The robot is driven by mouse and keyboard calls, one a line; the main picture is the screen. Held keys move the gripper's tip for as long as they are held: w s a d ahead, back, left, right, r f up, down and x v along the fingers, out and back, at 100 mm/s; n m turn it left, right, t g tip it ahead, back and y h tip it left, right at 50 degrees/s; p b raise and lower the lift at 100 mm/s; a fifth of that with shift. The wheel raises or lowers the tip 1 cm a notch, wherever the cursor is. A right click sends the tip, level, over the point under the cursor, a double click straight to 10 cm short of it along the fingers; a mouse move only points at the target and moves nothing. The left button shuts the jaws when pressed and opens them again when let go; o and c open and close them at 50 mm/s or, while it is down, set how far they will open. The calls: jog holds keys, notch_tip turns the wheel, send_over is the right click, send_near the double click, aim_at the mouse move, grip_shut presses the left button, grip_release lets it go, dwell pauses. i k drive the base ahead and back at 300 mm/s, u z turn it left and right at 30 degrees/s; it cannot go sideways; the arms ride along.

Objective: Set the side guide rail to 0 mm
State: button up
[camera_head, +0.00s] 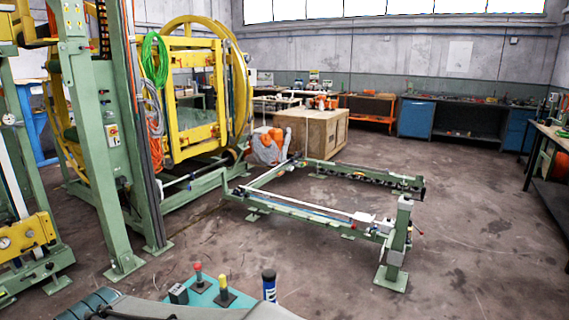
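A low green frame (258,208) stands on the floor in the middle, in front of the ring machine. A long pale rail (310,207) with a bluish strip runs along its near side, and this looks like the side guide rail. At its right end sit a small white block (363,218) and a green post (399,230) with a small red-tipped handle (417,231). Any scale or millimetre reading on it is too small to read. My gripper is not in view.
The yellow ring machine (238,75) and a green column (90,140) stand at left. A teal panel (205,294) with red and yellow knobs is in the near foreground. A wooden crate (325,133) and workbenches (455,120) stand behind.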

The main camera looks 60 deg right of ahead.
aim_at(353, 166)
jog(key=z, duration=0.25)
jog(key=k, duration=1.05)
jog(key=z, duration=1.75)
jog(key=i, duration=1.25)
jog(key=z, duration=1.35)
jog(key=i, duration=1.65)
jog(key=z, duration=0.5)
jog(key=i, duration=3.5)
jog(key=u, duration=0.55)
jog(key=i, duration=1.6)
jog(key=u, duration=1.6)
jog(key=i, duration=1.2)
jog(key=u, duration=0.7)
